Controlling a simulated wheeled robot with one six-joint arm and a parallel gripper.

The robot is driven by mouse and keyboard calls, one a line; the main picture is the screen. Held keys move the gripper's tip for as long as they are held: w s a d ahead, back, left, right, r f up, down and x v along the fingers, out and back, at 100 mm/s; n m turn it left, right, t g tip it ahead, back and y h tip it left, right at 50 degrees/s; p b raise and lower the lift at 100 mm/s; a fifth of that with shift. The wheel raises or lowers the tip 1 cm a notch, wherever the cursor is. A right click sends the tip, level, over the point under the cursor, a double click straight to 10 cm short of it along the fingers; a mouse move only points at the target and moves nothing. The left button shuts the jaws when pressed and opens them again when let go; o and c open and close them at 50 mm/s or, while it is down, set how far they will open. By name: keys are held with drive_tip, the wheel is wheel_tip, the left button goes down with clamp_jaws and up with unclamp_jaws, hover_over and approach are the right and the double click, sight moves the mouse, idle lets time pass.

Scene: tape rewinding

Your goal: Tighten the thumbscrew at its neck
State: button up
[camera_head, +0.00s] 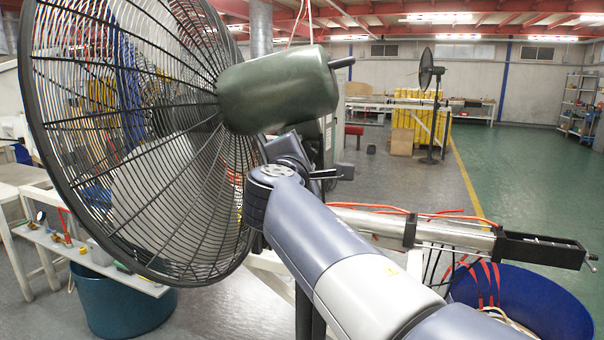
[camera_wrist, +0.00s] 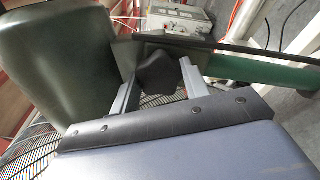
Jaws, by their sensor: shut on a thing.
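The fan's dark green motor housing (camera_head: 278,90) and its round black wire cage (camera_head: 62,130) fill the left of the head view. The housing (camera_wrist: 60,60) is also at the left of the wrist view. The thumbscrew is a dark lobed knob (camera_wrist: 158,82) at the neck, beside the housing. My gripper (camera_wrist: 158,72) is shut on it, with one grey finger on each side. In the head view my arm reaches up to the neck below the housing and largely hides the grip. The knob's threaded shank is hidden.
A horizontal metal rail (camera_head: 455,236) with orange cords runs to the right behind my arm. A blue bin (camera_head: 535,305) stands below it and a teal tub (camera_head: 125,305) at lower left. Another fan (camera_head: 428,75) stands far back. The green floor at right is clear.

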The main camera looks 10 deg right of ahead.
drive_tip(key=shift+f+m+b, duration=0.1)
drive_tip(key=shift+m+b, duration=1.2)
drive_tip(key=shift+m, duration=0.3)
drive_tip(key=o, duration=1)
drive_tip(key=b+v, duration=0.1)
drive_tip(key=v, duration=0.9)
drive_tip(key=shift+s+a, duration=0.15)
drive_tip(key=shift+s, duration=0.25)
drive_tip(key=shift+w, duration=0.1)
